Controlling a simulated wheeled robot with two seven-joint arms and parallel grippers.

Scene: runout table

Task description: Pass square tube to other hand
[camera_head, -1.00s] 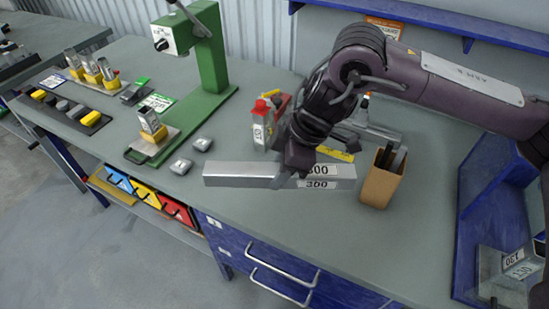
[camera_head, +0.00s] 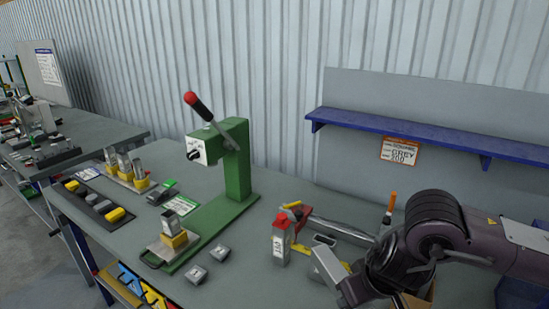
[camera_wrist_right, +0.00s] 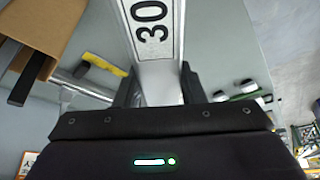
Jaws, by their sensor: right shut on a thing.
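The square tube is a silvery bar with a white label, its visible digits starting "30", in the right wrist view (camera_wrist_right: 156,45). My right gripper (camera_wrist_right: 160,90) is shut on it, one dark finger on each side, and the tube runs away from the jaws toward the picture's top. In the head view my right gripper (camera_head: 348,290) is low at the right, and a pale part of the tube (camera_head: 328,263) shows beside it. The rest of the tube is hidden by the gripper or cut off by the lower picture edge. My left gripper is not in view.
A green lever press (camera_head: 235,160) stands left of the tube. A red-capped bottle (camera_head: 281,240) stands close to the tube. Two small grey blocks (camera_head: 196,275) lie on the table (camera_head: 250,285). A cardboard box (camera_wrist_right: 40,35) shows beside the tube. A blue shelf (camera_head: 420,130) is behind.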

